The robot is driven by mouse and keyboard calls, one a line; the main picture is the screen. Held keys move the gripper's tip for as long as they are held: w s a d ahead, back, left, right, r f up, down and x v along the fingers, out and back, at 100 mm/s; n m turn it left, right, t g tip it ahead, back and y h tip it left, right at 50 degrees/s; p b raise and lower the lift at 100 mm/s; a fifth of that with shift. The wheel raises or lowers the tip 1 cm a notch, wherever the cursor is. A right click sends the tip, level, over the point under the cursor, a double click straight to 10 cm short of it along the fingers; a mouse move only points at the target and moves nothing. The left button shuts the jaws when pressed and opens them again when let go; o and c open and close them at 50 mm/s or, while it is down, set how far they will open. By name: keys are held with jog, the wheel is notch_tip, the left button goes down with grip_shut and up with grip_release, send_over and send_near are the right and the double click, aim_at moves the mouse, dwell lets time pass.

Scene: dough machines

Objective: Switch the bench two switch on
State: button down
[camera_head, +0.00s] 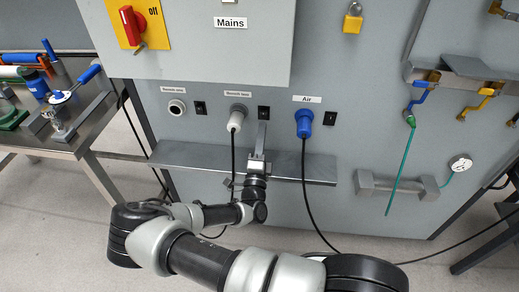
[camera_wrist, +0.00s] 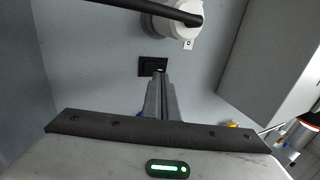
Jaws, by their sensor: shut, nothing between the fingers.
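A small black switch (camera_head: 263,112) sits on the grey panel, right of the middle socket with its white plug (camera_head: 236,119). The label above that socket (camera_head: 237,94) seems to read bench two, but it is small. My gripper (camera_head: 262,126) is shut and empty, its fingertips pointing at the panel just below this switch. In the wrist view the shut fingertips (camera_wrist: 159,76) overlap the lower edge of the black switch (camera_wrist: 152,66). I cannot tell whether they touch it, nor whether the switch is on or off.
Another switch (camera_head: 200,107) lies left, and one (camera_head: 329,118) lies right beside the blue Air plug (camera_head: 304,123). Black cables hang from the plugs. A grey ledge (camera_head: 300,168) runs below. The Mains box (camera_head: 200,60) juts out above. A workbench (camera_head: 75,135) stands left.

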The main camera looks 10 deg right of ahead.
aim_at(264, 113)
jog(key=shift+x, duration=1.75)
